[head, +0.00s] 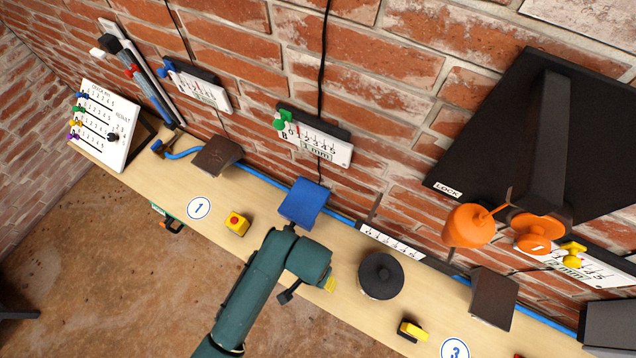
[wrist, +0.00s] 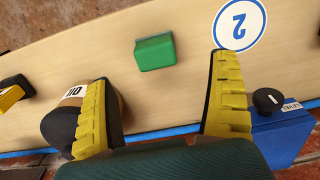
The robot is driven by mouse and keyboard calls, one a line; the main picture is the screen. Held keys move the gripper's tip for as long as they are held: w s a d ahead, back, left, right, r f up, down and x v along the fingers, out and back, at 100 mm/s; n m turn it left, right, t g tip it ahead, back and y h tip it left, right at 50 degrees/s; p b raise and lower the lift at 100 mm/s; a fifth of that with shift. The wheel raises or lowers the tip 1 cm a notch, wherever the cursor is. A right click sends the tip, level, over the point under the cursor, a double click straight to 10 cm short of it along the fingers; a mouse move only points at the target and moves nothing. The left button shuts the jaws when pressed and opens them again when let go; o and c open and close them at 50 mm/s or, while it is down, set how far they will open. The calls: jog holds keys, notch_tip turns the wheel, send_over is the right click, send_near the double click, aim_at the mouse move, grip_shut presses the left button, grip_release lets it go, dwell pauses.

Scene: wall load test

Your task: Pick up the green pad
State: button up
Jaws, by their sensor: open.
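The green pad (wrist: 155,53) is a small block on the pale wooden bench top, seen in the wrist view near the round number 2 label. In the head view my arm hides that spot. My gripper (wrist: 162,76) is open and empty, with its yellow ridged fingers set wide apart. No contact with the pad shows. In the head view my gripper (head: 309,287) is over the middle of the bench, mostly hidden by my own wrist.
A dark round-topped weight (head: 381,275) stands right of my gripper and shows beside the left finger in the wrist view (wrist: 62,122). A blue box (head: 303,203) with a knob stands toward the wall. Orange objects (head: 468,226) are at right.

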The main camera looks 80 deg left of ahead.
notch_tip(320, 180, down, 3)
jog(key=shift+f, duration=0.1)
jog(key=f, duration=0.2)
jog(key=w+f, duration=0.1)
jog(key=f, duration=0.1)
jog(key=shift+w+f+b, duration=0.15)
jog(key=shift+f+b, duration=0.15)
jog(key=shift+f, duration=0.55)
jog(key=shift+c, duration=0.3)
jog(key=c, duration=1.2)
jog(key=shift+c, duration=0.2)
jog(key=shift+r, duration=0.15)
